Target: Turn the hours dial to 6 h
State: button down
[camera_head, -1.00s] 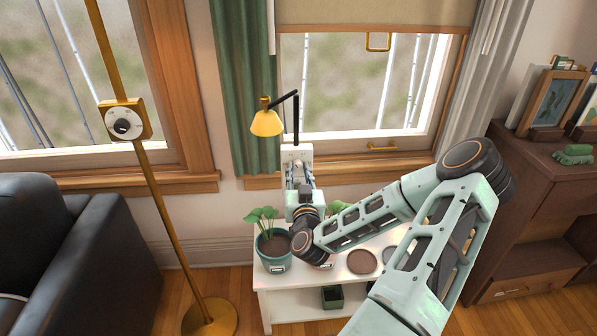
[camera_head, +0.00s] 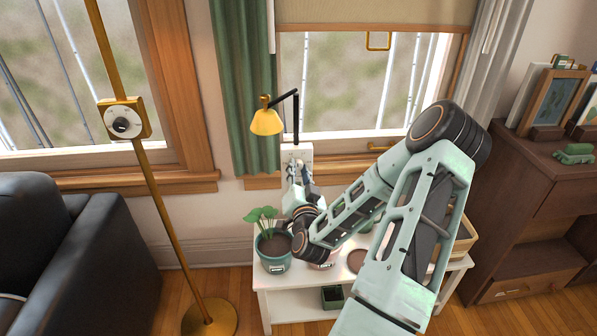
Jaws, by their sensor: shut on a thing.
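A white box (camera_head: 304,150) is mounted at the window's lower left, beneath the yellow lamp. My gripper (camera_head: 297,167) is up against the front of this box, shut on a small part there that I take to be the hours dial. The gripper hides the dial, so its marks and setting cannot be read. Another round dial, with a black knob, is in a brass housing (camera_head: 139,112) on the floor-lamp pole at the left, apart from my gripper.
The yellow lamp (camera_head: 266,122) hangs just above left of my gripper. Below is a white bench (camera_head: 283,307) with a potted plant (camera_head: 273,262) close to my wrist. A black armchair (camera_head: 100,250) stands left, a dark wooden cabinet (camera_head: 520,190) right.

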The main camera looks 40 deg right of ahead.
jog(key=m, duration=0.5)
jog(key=shift+m, duration=0.4)
dwell(0.4)
jog(key=c, duration=1.6)
grip_release()
jog(key=shift+s, duration=0.1)
jog(key=v, duration=0.7)
jog(key=shift+s+a, duration=0.1)
jog(key=shift+s, duration=0.05)
